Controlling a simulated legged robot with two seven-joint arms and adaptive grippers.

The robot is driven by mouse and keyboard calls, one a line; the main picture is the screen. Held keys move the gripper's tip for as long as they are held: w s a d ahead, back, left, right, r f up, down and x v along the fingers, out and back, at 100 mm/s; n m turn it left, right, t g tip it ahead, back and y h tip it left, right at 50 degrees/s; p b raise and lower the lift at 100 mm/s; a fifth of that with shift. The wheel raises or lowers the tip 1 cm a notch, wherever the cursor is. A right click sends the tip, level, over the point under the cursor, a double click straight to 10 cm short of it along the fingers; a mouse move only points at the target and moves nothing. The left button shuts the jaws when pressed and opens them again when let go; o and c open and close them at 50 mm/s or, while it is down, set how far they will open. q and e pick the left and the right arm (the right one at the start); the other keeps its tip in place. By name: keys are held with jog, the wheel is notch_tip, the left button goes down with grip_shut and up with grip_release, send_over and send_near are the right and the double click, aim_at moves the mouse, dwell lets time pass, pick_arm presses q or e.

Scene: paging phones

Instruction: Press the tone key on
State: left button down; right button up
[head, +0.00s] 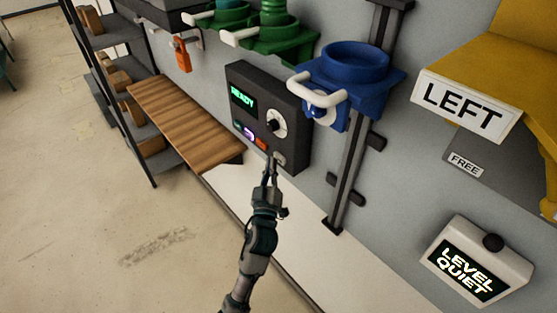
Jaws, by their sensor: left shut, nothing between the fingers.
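A dark wall panel (292,98) has a screen (243,97) lit with green "READY" and a round dial (277,124) with a black knob. A row of small keys runs along its lower part, with a purple one (247,133) and an orange one (261,143). A round grey button (280,158) is at the lower right. I cannot read which one is the tone key. My left gripper (273,163) is shut and empty, with its tips at the panel's lower edge beside the grey button. I cannot tell whether they touch. My right gripper is not in view.
A wooden shelf (185,120) juts out left of the panel. A blue cup-shaped holder (355,70) with a white handle is at the right, by a vertical rail (352,165). A "LEVEL QUIET" box (475,262) and yellow "LEFT" unit (510,60) are further right. Open floor lies at lower left.

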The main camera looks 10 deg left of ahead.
pick_arm(q)
jog(key=shift+w+d, duration=0.1)
jog(key=shift+w, duration=0.05)
dwell(0.5)
jog(key=shift+w+d+r, duration=0.1)
jog(key=shift+w+d, duration=0.05)
jog(key=shift+d, duration=0.05)
jog(key=shift+a, duration=0.1)
jog(key=shift+s+a, duration=0.2)
jog(key=shift+s, duration=0.15)
jog(key=shift+s+a, duration=0.1)
jog(key=s+a+p, duration=0.1)
jog(key=s, duration=0.1)
jog(key=s+a+p, duration=0.1)
jog(key=s+a, duration=0.1)
jog(key=shift+s+a, duration=0.25)
jog(key=shift+s, duration=0.05)
dwell(0.3)
